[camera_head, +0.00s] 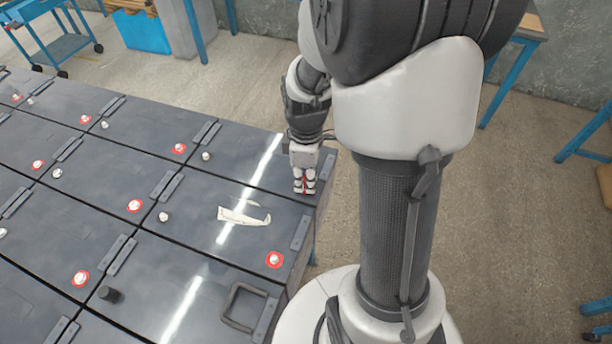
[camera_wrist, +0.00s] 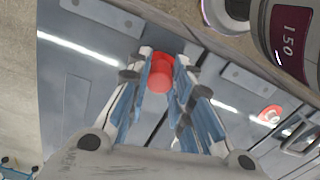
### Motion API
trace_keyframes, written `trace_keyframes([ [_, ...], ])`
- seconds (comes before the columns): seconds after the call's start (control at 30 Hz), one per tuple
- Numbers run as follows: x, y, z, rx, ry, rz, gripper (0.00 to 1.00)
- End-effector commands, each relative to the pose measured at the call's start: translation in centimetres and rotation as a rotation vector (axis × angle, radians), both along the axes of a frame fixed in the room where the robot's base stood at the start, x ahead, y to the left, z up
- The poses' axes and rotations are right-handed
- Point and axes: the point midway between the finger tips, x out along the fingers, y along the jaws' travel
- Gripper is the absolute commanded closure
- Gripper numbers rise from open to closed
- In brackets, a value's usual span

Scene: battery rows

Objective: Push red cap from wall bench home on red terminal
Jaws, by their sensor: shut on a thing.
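My gripper (camera_head: 305,188) points down at the right end of the battery row. It is shut on a red cap (camera_wrist: 159,76), which shows between the fingertips in the wrist view and only as a sliver of red in the head view. The fingers hide any terminal under the cap, and I cannot tell whether the cap touches one. A bare red-ringed terminal (camera_head: 274,259) stands on the nearer battery; one also shows right of the fingers in the wrist view (camera_wrist: 269,115). Other red-ringed terminals (camera_head: 135,206) (camera_head: 179,148) stand farther left.
Dark batteries (camera_head: 100,170) lie in close rows. A black cap (camera_head: 110,294) and a raised handle (camera_head: 243,306) stand out on the nearer tops. A torn pale label (camera_head: 243,216) lies flat. Blue-legged benches (camera_head: 525,50) and a blue cart (camera_head: 55,42) stand beyond open floor.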

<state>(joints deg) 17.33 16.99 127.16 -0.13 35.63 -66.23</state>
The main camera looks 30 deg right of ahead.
Motion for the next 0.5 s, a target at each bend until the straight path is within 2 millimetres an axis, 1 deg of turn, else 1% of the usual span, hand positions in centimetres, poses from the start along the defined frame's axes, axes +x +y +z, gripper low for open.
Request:
trace_keyframes([
  [0.5,-0.01,0.01,-0.42,0.0,0.0,0.0,0.9],
])
